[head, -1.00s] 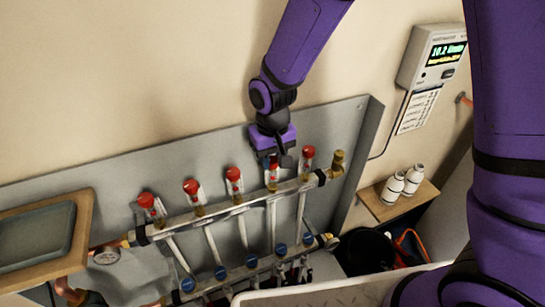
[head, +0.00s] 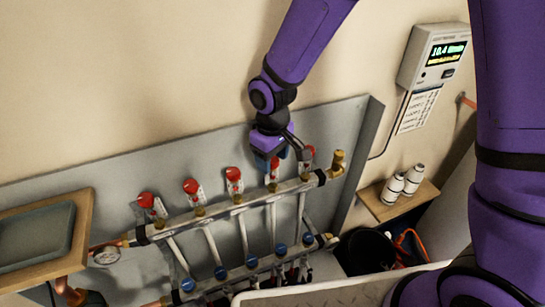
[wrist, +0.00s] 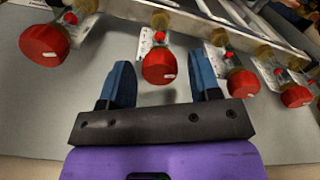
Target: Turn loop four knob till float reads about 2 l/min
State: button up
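The manifold (head: 238,205) carries a row of red knobs. The fourth from the left, loop four's knob (head: 273,161), is partly covered by my gripper (head: 283,156). In the wrist view this red knob (wrist: 159,65) lies between and just beyond the blue fingertips of my gripper (wrist: 166,80). The fingers are spread wide, with a gap on both sides of the knob. Behind it is a pale scale plate with a small red mark (wrist: 159,37); its reading is too small to tell.
Neighbouring red knobs stand close by, at left (wrist: 45,45) and right (wrist: 243,84) in the wrist view. A wall meter (head: 443,52) reads about 10.4. A wooden shelf (head: 372,204) with two white bottles is at right; a wooden-edged tray (head: 85,215) is at left.

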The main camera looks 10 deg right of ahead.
aim_at(273, 159)
notch_tip(273, 159, up, 11)
dwell(0.8)
jog(key=shift+f, duration=0.1)
jog(key=s+d+r+m+t, duration=0.1)
jog(key=s+d+r+m, duration=0.15)
jog(key=d+r, duration=0.4)
jog(key=s+d+r+m+t, duration=0.2)
jog(key=s+d+r, duration=0.2)
jog(key=d+r, duration=0.3)
jog(key=s+d+r+m+t, duration=0.2)
jog(key=s+d+r+m, duration=0.1)
jog(key=s+d, duration=0.8)
jog(key=shift+s+r+m, duration=0.2)
jog(key=shift+s+m, duration=0.25)
dwell(1.6)
